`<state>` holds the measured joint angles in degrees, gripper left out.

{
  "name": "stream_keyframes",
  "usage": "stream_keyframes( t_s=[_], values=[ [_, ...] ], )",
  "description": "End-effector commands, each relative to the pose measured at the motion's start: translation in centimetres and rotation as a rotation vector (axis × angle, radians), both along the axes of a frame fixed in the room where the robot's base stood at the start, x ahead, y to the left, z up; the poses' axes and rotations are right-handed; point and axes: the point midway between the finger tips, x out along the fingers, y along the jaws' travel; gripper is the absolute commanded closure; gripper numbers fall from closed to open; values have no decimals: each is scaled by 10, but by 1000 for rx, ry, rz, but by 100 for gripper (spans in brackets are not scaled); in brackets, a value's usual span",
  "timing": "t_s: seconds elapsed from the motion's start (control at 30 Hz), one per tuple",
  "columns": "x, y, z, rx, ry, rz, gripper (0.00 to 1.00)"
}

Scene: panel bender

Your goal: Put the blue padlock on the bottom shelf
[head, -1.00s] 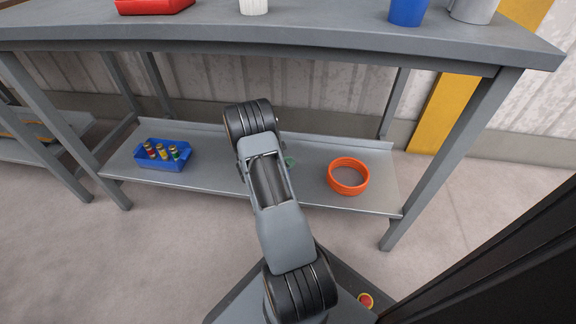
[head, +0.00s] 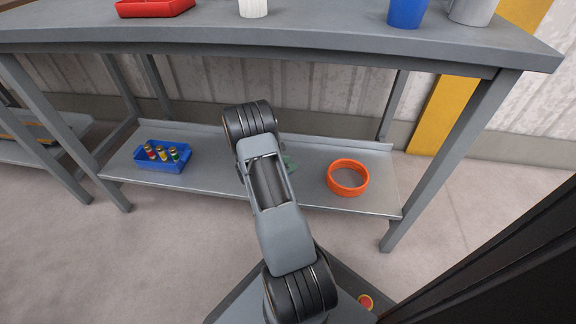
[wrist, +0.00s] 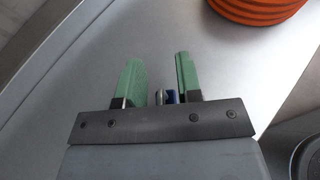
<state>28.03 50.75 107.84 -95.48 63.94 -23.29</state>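The blue padlock (wrist: 170,97) shows in the wrist view as a small blue patch with a metal part beside it, low between my fingers and close to the right one. The rest of it is hidden behind the gripper's dark bar. My gripper (wrist: 159,60) has its two green fingers apart, with clear space at the left of the padlock. It is over the bottom shelf (head: 225,185). In the head view my arm hides the padlock and most of the gripper; only a bit of green shows. I cannot tell whether the padlock touches the shelf.
A blue bin (head: 160,166) with several small cylinders stands at the shelf's left. The tabletop (head: 320,33) overhangs the shelf.

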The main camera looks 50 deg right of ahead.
Motion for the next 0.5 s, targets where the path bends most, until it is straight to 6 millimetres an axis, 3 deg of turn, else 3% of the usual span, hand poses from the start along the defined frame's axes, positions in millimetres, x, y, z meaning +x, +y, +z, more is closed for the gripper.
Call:
stream_keyframes(
  t_s=[0.5],
  values=[
    [19, 83, 37, 1, 1, 4, 67]
  ],
)
